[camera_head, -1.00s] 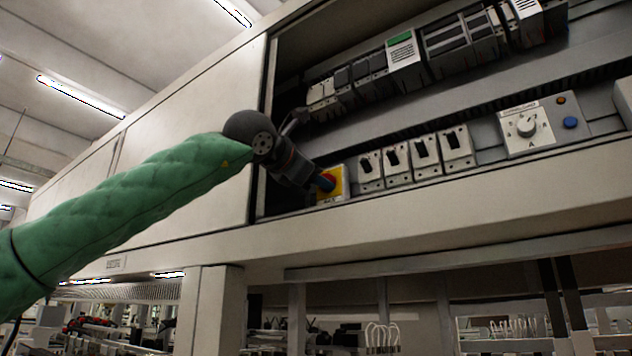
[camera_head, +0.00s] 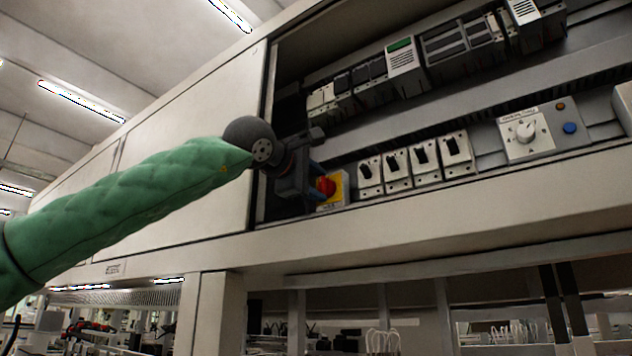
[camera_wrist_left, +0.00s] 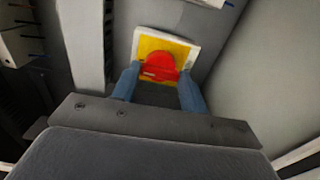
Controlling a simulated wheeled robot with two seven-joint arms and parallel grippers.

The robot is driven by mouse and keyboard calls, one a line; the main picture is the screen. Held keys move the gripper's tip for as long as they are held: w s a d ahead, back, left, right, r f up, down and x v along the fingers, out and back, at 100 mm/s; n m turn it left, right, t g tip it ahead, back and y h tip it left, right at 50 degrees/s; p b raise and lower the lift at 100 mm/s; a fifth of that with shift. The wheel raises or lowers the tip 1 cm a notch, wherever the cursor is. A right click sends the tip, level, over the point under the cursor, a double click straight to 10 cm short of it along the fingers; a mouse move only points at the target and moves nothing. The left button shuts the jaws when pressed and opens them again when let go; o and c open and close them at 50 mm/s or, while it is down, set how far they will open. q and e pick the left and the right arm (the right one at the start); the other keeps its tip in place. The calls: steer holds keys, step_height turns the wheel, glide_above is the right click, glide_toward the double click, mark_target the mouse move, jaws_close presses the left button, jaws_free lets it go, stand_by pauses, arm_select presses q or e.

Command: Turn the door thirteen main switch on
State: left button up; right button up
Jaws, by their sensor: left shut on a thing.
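The main switch is a red rotary handle (camera_head: 326,186) on a yellow plate with a pale surround (camera_head: 341,188), at the left end of the lower row in the open cabinet. My left gripper (camera_head: 318,184) is at the switch, its blue fingers on either side of the red handle. The left wrist view shows the red handle (camera_wrist_left: 159,66) between the two fingertips (camera_wrist_left: 160,78), which are shut on it. The yellow plate (camera_wrist_left: 178,47) shows around it. The fingers hide part of the switch in the head view. My right gripper is not in view.
Several grey breakers (camera_head: 397,169) stand right of the switch. A changeover-type knob (camera_head: 526,132) with a blue button is further right. Modules (camera_head: 403,60) line the upper rail. The cabinet's lower front edge (camera_head: 400,212) runs below, and a closed panel (camera_head: 190,150) is at left.

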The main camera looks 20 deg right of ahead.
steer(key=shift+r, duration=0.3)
arm_select(q)
steer(key=shift+f, duration=0.1)
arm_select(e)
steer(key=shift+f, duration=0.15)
arm_select(q)
steer(key=o, duration=1)
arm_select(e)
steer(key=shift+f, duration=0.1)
arm_select(q)
steer(key=shift+s+a, duration=0.25)
steer(key=shift+a, duration=0.15)
steer(key=shift+b+v, duration=1)
steer(key=shift+v, duration=2.4)
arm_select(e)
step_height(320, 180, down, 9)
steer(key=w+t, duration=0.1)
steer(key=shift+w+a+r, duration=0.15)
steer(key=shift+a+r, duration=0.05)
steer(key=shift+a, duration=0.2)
